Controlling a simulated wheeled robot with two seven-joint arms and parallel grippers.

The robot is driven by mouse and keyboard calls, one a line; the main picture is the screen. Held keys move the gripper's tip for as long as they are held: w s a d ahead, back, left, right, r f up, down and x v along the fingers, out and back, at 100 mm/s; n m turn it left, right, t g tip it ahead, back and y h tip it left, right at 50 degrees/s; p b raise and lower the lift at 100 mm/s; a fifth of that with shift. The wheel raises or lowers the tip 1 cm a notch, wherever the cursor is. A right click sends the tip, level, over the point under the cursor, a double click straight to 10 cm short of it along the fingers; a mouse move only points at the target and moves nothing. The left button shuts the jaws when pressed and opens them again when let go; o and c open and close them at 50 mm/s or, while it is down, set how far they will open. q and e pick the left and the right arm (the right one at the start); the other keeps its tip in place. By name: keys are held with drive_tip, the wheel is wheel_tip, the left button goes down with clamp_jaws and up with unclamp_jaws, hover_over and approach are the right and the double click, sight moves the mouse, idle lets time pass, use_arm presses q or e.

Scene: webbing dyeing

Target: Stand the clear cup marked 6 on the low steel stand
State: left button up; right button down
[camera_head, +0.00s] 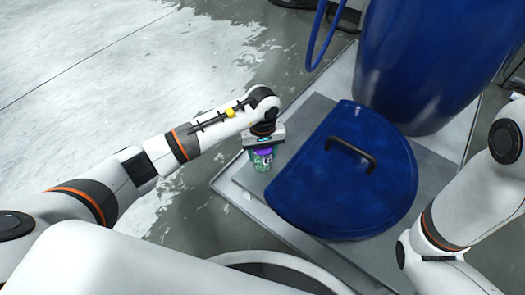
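A small clear cup (262,163) with green and purple showing in it is directly under my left gripper (264,147), at the upper left edge of a low grey steel stand (243,181). My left gripper points down over the cup. Its fingers are too small and hidden to tell whether they grip the cup. The number on the cup is too small to read. I cannot tell whether the cup's base touches the stand. My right arm comes in at the right edge; its gripper is out of view.
A blue half-round lid (330,190) with a black handle (352,153) lies on the stand, close right of the cup. A large blue barrel (425,60) stands behind it. A blue hose (316,35) hangs at the top. The floor to the left is clear.

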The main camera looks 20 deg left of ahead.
use_arm(q)
drive_tip(key=o, duration=0.4)
drive_tip(key=shift+c, duration=0.2)
drive_tip(key=shift+r, duration=0.15)
